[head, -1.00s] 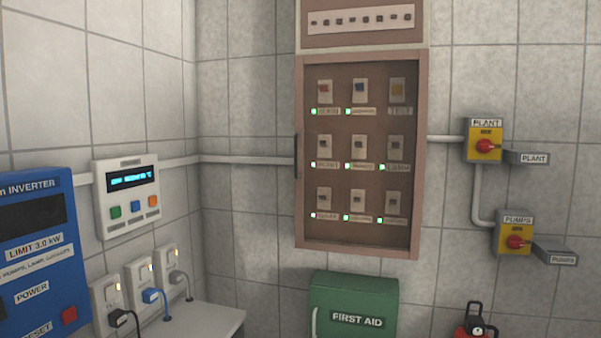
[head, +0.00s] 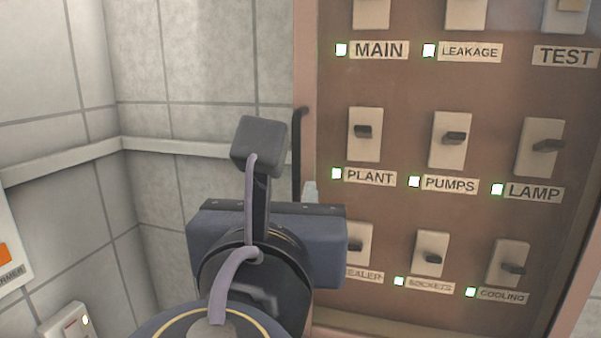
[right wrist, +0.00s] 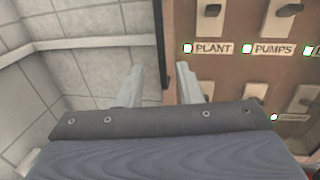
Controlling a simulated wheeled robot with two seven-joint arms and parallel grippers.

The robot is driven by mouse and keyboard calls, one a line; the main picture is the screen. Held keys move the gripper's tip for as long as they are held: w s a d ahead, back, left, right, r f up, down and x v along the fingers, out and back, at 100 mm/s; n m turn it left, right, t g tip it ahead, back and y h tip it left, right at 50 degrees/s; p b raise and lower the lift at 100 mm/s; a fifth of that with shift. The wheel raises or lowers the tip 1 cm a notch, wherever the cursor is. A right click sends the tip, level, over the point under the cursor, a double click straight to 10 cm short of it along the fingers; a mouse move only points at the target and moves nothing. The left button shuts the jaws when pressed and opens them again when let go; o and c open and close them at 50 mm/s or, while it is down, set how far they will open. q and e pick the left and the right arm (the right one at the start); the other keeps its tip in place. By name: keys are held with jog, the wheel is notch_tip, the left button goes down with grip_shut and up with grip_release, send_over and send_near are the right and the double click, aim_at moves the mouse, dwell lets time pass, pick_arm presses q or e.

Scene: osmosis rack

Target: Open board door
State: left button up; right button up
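The board door (head: 395,85) is a brown-framed, see-through panel over rows of labelled switches, and it looks shut. Its thin black upright handle (head: 297,160) is on the door's left edge. My right gripper (right wrist: 158,80) is in front of the left edge, at the height of the handle's lower part. Its two pale fingers are spread apart and empty. In the right wrist view the handle (right wrist: 160,45) shows between and beyond the fingertips; I cannot tell whether they touch it. In the head view my wrist hides the handle's lower end. My left gripper is not in view.
A white pipe (head: 205,151) runs along the tiled wall to the board's left side. A white socket (head: 68,326) and part of a white control box (head: 8,250) are at the lower left. The wall left of the board is otherwise clear.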

aim_at(296, 172)
jog(key=w, duration=0.4)
jog(key=w+d+p, duration=0.1)
jog(key=w, duration=0.2)
jog(key=shift+s, duration=0.1)
grip_shut()
